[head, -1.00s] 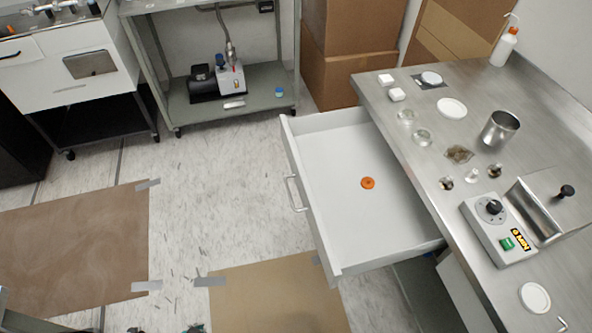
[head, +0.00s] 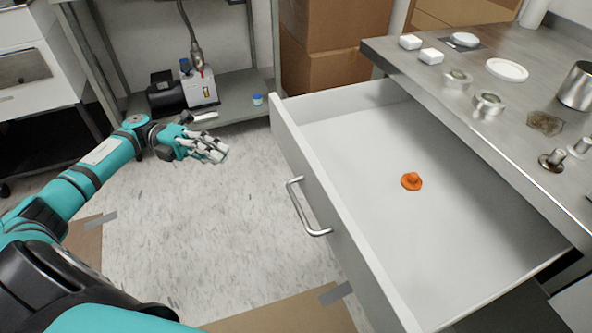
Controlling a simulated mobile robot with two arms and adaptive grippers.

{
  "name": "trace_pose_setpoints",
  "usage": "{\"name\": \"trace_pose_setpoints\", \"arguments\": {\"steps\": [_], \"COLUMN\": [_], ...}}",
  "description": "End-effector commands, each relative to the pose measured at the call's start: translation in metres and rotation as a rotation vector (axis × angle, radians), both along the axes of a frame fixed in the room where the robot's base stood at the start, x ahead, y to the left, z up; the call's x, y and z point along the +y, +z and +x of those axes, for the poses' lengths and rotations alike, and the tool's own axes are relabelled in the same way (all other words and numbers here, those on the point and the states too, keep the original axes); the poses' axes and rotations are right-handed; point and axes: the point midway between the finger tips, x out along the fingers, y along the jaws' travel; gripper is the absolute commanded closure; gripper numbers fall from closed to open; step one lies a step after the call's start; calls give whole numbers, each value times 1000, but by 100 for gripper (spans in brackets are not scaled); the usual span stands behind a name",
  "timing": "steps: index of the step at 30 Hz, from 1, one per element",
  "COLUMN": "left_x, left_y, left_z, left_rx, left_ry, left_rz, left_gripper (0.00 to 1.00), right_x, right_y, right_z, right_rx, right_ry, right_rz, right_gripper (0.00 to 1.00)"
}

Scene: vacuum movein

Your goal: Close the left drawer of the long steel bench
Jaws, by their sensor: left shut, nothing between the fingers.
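The drawer (head: 345,220) of the steel bench (head: 455,110) stands pulled far out, its white front facing left toward the open floor. A silver bar handle (head: 305,208) is on its front. An orange knob-like piece (head: 411,181) lies on the drawer floor. My left gripper (head: 218,150) is shut and empty, held over the floor to the left of the drawer front, clear of the handle. My teal left arm comes in from the left edge. My right gripper is out of the picture.
A grey cart (head: 240,108) with a pump (head: 197,88) stands at the back, with cardboard boxes (head: 330,70) beside it. Small dishes, a metal cup (head: 578,88) and white blocks sit on the bench top.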

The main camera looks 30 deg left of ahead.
Motion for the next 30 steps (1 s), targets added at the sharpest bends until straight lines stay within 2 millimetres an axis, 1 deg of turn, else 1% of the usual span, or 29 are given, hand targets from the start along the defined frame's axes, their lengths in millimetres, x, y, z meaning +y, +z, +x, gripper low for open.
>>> {"name": "trace_pose_setpoints", "arguments": {"steps": [1, 4, 8, 19, 24, 30], "left_x": [0, -5, -22, -100, -116, -125], "left_y": [-2, 2, 3, 3, 2, 2], "left_z": [-3, -6, -5, 2, 21, 32], "left_rx": [-7, -12, -11, -11, -14, -11], "left_ry": [-21, -38, -37, -35, -31, -30], "left_rz": [12, 17, 14, 11, 11, 13], "left_gripper": [100, 100, 100, 100, 100, 100], "right_x": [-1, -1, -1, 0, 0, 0], "right_y": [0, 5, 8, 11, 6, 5], "right_z": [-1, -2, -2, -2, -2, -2], "right_rx": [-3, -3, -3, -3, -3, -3], "right_ry": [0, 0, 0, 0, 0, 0], "right_rz": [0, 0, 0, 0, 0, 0], "right_gripper": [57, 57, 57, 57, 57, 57]}}
